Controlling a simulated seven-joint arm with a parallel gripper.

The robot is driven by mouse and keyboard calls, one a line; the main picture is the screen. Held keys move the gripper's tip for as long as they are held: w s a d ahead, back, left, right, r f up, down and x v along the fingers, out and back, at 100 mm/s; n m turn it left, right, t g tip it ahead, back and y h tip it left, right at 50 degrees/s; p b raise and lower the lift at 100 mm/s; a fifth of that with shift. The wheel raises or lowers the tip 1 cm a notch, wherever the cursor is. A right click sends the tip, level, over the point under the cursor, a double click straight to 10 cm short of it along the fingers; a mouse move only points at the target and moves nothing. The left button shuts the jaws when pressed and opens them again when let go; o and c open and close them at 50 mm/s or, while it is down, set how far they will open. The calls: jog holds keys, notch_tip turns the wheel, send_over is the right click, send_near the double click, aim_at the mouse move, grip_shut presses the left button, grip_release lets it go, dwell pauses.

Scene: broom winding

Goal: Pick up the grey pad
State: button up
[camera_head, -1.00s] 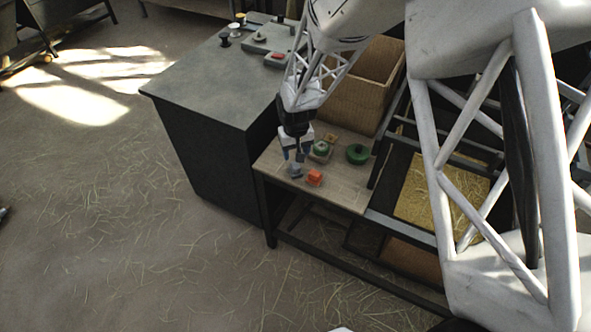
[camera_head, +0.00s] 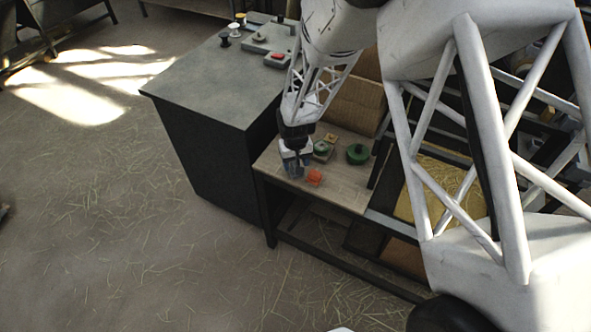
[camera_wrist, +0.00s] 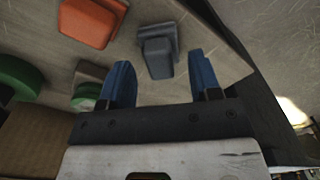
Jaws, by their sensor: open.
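The grey pad (camera_wrist: 157,52) shows in the wrist view on the wooden bench top. It is a small dark grey block with a smaller raised part on a wider base. My gripper (camera_wrist: 160,85) is open, with its two blue fingers apart. The pad lies just beyond the fingertips, roughly centred between them, and I see no contact. In the head view my gripper (camera_head: 294,172) is low over the left part of the bench, and it hides most or all of the pad there.
An orange-red block (camera_head: 314,177) lies close to the right of my gripper; it also shows in the wrist view (camera_wrist: 90,22). A green round object (camera_head: 357,154) and a smaller green-topped piece (camera_head: 322,149) stand behind it. A woven box (camera_head: 357,103) stands at the back. A dark cabinet (camera_head: 205,85) adjoins the bench.

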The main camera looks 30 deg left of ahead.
jog(key=shift+f, duration=1.05)
jog(key=c, duration=0.8)
jog(key=shift+r, duration=0.2)
jog(key=shift+r, duration=0.5)
jog(key=shift+s+d+r, duration=0.1)
jog(key=shift+r, duration=0.5)
jog(key=shift+s+d+r, duration=0.1)
jog(key=shift+r, duration=0.45)
jog(key=s+d, duration=0.3)
jog(key=s+d+r, duration=0.1)
jog(key=s+d, duration=0.6)
jog(key=s, duration=0.1)
jog(key=shift+s+d+r, duration=0.15)
jog(key=shift+d+r, duration=0.05)
grip_shut()
